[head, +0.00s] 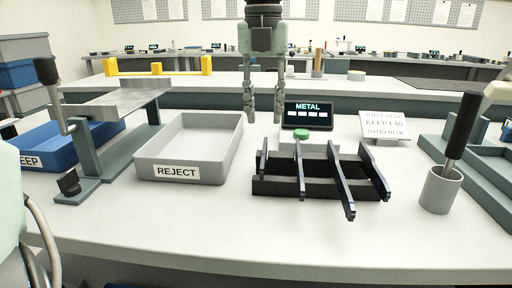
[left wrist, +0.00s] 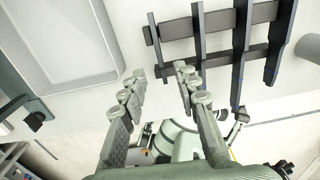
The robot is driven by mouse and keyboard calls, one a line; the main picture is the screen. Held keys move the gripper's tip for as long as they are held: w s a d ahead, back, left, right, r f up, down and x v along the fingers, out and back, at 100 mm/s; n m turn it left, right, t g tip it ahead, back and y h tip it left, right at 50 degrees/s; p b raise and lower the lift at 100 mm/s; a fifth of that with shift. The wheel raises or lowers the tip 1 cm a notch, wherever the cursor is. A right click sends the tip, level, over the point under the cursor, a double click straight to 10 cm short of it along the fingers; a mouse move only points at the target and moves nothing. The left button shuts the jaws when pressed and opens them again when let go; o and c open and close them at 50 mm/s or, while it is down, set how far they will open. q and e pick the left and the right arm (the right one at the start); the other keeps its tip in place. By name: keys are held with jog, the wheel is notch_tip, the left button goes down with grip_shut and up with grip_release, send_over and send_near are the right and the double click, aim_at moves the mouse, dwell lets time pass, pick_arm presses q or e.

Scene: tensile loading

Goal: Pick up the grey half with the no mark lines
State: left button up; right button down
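My left gripper (head: 264,117) hangs down at the top centre of the head view, above the table behind the black rack (head: 325,186). Its two fingers are apart with nothing between them. My right gripper is not in view.
The grey REJECT tray (head: 189,172) stands left of the rack, and a blue bin (head: 40,146) is farther left beside a lever stand (head: 92,165). A METAL display (head: 307,115) and white sign (head: 385,127) are behind. A grey cup (head: 440,190) holds a black-handled tool.

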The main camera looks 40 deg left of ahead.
aim_at(264, 148)
pick_arm(q)
jog(key=shift+w+a, duration=0.1)
jog(key=shift+a, duration=0.05)
jog(key=f, duration=0.6)
jog(key=shift+w+f+p, duration=0.25)
jog(key=shift+f+p, duration=0.05)
jog(key=shift+f, duration=0.45)
jog(key=shift+c, duration=1)
jog(key=c, duration=0.5)
grip_shut()
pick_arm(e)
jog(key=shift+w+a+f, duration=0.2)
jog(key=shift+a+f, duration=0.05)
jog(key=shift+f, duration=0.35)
